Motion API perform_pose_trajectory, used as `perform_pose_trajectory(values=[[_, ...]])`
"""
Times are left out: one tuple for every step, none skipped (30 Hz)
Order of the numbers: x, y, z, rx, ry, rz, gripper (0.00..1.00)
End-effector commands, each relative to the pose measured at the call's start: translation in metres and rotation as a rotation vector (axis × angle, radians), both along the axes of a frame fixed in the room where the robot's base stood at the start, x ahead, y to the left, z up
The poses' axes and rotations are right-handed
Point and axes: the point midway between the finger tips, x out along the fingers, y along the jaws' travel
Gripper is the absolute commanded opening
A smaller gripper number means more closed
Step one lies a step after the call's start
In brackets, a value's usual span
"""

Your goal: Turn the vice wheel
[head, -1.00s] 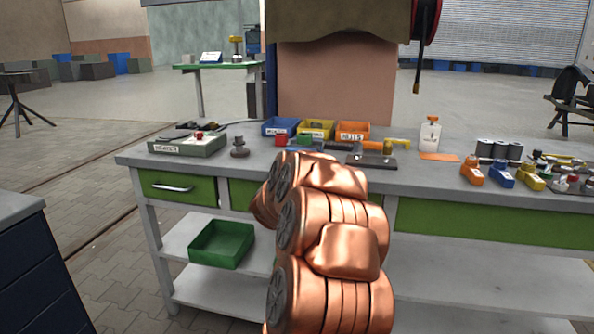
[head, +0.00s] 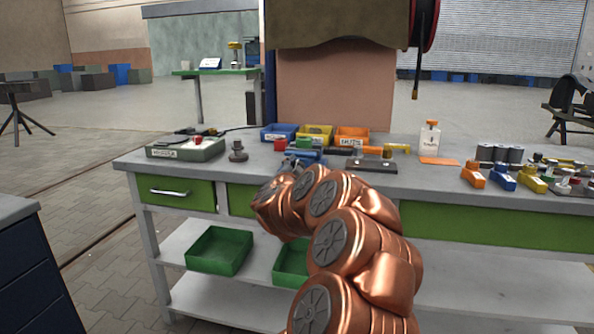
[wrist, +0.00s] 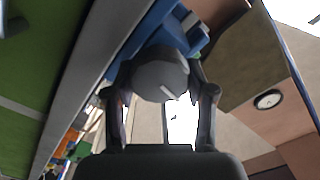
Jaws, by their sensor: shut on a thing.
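The blue vice (head: 305,155) stands at the front edge of the grey workbench, partly hidden behind my arm in the head view. In the wrist view its blue body (wrist: 163,32) fills the upper middle. The vice wheel (wrist: 160,76) is a round grey disc in front of that body. My gripper (wrist: 162,92) has one dark finger on each side of the wheel and is shut on it. In the head view my copper-coloured arm hides the wheel and most of the gripper.
Blue, yellow and orange bins (head: 352,135) stand behind the vice. A grey-green box (head: 185,149) and a dark round piece (head: 238,152) lie to the left. A white bottle (head: 430,137) and small coloured parts stand right. Green trays (head: 219,250) sit on the lower shelf.

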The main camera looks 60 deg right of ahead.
Motion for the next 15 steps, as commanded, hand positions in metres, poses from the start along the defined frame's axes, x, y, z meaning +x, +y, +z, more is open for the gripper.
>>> perform_pose_trajectory(values=[[-0.0008,-0.0005,0.0017,-0.003,-0.001,-0.002,0.20],[-0.0007,-0.0005,0.0016,-0.003,-0.001,-0.002,0.20],[-0.0008,-0.0006,0.0017,-0.003,-0.001,-0.002,0.20],[-0.0008,-0.0006,0.0017,-0.003,-0.001,-0.002,0.20],[-0.0008,-0.0006,0.0017,-0.003,-0.001,-0.002,0.20],[-0.0008,-0.0006,0.0018,-0.003,-0.001,-0.002,0.20],[-0.0008,-0.0006,0.0017,-0.003,-0.001,-0.002,0.57],[-0.0007,-0.0006,0.0016,-0.003,-0.001,-0.002,0.60],[-0.0007,-0.0005,0.0015,-0.003,-0.001,-0.002,0.64],[-0.0006,-0.0004,0.0013,-0.002,-0.001,-0.002,0.67],[-0.0005,-0.0004,0.0013,-0.002,0.000,-0.001,0.70],[-0.0003,-0.0002,0.0010,-0.002,0.000,-0.001,0.74],[-0.0003,-0.0002,0.0010,-0.002,0.000,-0.001,0.78],[-0.0003,-0.0002,0.0008,-0.002,0.000,-0.001,0.80],[-0.0001,-0.0002,0.0007,-0.001,0.001,-0.001,0.80]])
